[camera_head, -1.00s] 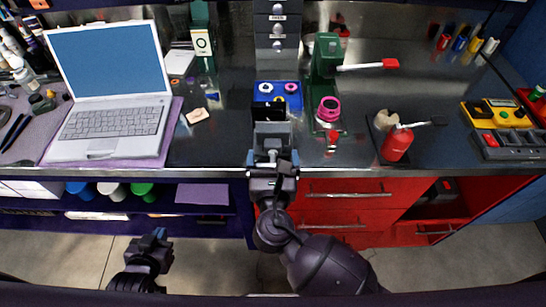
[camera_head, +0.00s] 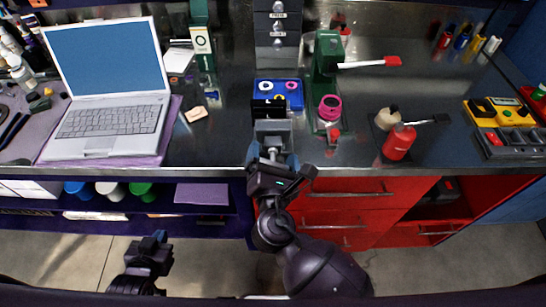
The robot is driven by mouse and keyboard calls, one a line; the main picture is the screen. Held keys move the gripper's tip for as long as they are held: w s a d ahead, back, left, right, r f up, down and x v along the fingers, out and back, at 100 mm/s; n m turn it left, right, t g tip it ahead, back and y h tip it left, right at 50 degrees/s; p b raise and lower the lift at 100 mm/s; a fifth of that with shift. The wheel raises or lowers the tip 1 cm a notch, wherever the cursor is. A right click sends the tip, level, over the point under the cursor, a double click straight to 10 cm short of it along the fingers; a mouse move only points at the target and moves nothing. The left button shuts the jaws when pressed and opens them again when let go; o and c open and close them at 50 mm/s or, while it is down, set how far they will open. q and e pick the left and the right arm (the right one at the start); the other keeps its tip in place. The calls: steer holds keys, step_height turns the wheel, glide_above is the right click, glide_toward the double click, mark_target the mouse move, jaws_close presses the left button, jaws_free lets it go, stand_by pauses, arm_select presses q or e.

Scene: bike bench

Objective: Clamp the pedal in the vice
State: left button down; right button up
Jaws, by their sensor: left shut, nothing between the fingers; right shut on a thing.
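The grey vice (camera_head: 272,132) stands at the front edge of the bench, left of the green press. A dark block (camera_head: 268,107), which looks like the pedal, is at the top of the vice, in front of a blue tray; I cannot tell how tightly the jaws hold it. My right gripper (camera_head: 272,163) is at the front of the vice, tilted, and shut on what looks like the vice handle, mostly hidden by the gripper. My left gripper (camera_head: 158,237) is shut and empty, low in front of the bench, away from the vice.
A blue tray (camera_head: 290,89) with small rings lies behind the vice. A green press (camera_head: 325,75) with a red-tipped lever stands to its right. A red bottle (camera_head: 398,144) is further right, a laptop (camera_head: 108,95) left. The bench between laptop and vice is mostly clear.

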arm_select(q)
steer(key=shift+f, duration=0.25)
arm_select(e)
steer(key=shift+m, duration=0.7)
steer(key=o, duration=0.6)
steer(key=shift+o, duration=0.2)
arm_select(q)
steer(key=shift+s+r, duration=0.1)
steer(key=shift+s, duration=0.05)
